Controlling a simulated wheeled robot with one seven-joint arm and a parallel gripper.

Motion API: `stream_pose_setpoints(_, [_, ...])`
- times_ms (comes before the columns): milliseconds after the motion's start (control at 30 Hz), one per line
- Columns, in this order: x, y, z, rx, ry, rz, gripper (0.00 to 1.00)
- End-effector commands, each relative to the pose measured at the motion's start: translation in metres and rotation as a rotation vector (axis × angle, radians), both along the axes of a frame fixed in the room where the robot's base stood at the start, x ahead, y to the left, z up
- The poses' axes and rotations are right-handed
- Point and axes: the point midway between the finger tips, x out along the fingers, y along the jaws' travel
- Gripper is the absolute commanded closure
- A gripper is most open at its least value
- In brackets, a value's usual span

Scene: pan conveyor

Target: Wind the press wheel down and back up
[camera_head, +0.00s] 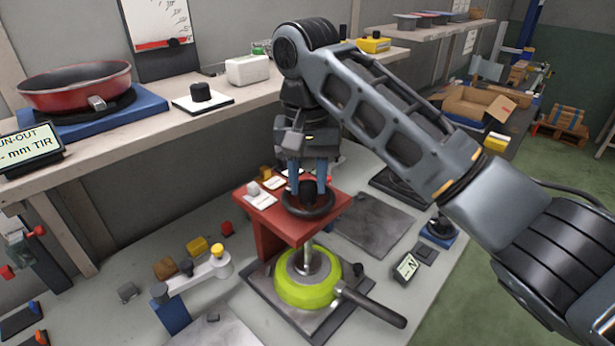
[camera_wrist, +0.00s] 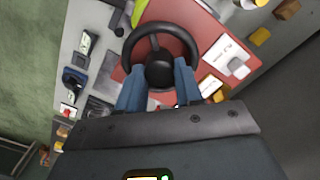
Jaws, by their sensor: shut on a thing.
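The press wheel (camera_head: 309,207) is a black handwheel on top of a red press frame (camera_head: 277,226). In the wrist view the wheel (camera_wrist: 160,26) shows its rim, a spoke and its round hub. My gripper (camera_head: 307,192) reaches down onto the wheel from above. In the wrist view its blue fingers (camera_wrist: 158,88) stand on both sides of the hub and are shut on it. Under the press, a shaft comes down to a lime-green pan (camera_head: 306,291) with a grey middle and a black handle. The exact contact at the shaft's lower end is unclear.
A shelf above holds a red pan (camera_head: 75,87) on a blue stand, a gauge display (camera_head: 30,148) and a white box (camera_head: 247,69). A small display (camera_head: 405,267) stands right of the press. A grey-white arm fixture (camera_head: 197,277) stands left. A dark plate (camera_head: 372,224) lies behind.

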Motion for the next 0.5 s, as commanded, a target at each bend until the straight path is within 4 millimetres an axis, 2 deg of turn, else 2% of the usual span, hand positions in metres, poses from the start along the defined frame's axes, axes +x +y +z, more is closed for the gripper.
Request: stream_pose_setpoints(500, [0.0001,-0.0007,-0.0001,-0.002,0.001,-0.087,0.95])
